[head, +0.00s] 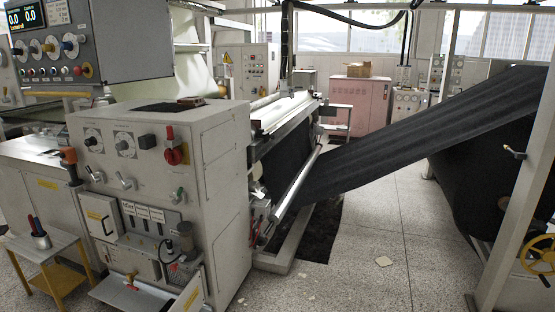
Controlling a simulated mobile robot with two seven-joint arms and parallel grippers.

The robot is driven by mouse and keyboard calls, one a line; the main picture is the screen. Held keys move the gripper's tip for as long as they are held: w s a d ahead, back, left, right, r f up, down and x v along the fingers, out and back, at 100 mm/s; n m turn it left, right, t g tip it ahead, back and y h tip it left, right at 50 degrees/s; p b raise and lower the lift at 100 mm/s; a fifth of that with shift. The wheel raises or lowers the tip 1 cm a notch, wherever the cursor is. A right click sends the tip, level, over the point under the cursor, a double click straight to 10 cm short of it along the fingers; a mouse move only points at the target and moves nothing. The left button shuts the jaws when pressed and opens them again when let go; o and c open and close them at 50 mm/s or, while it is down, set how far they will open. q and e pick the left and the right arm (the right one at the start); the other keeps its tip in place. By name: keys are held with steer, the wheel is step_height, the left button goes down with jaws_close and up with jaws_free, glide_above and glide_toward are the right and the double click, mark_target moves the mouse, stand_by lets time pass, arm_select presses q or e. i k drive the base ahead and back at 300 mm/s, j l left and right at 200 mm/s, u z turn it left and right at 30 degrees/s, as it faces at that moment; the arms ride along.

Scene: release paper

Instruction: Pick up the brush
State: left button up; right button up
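I cannot make out a brush for certain. A small reddish-brown object (190,100) lies on top of the pale control cabinet (220,150), beside a dark flat patch; it is too small to tell what it is. A cup (41,241) with red and blue handles sticking up stands on a small side table (50,262) at the lower left; what the handles belong to cannot be told. Neither of my grippers is in view.
A long machine with rollers (285,110) stands behind the cabinet. A black sheet (420,130) slopes up from it to a large dark roll (490,170) at the right. An upright post (515,190) stands before the roll. The speckled floor (385,240) between is mostly clear.

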mark_target(40, 229)
steer(key=u, duration=0.35)
steer(key=i+j+u, duration=0.3)
steer(key=j+u, duration=0.2)
steer(key=i+j+u, duration=0.3)
steer(key=u, duration=0.15)
steer(key=i+j, duration=0.15)
steer(key=i, duration=0.25)
steer(key=i+j, duration=0.15)
steer(key=i, duration=0.3)
steer(key=i+j+u, duration=0.1)
steer(key=i, duration=0.3)
steer(key=j, duration=0.1)
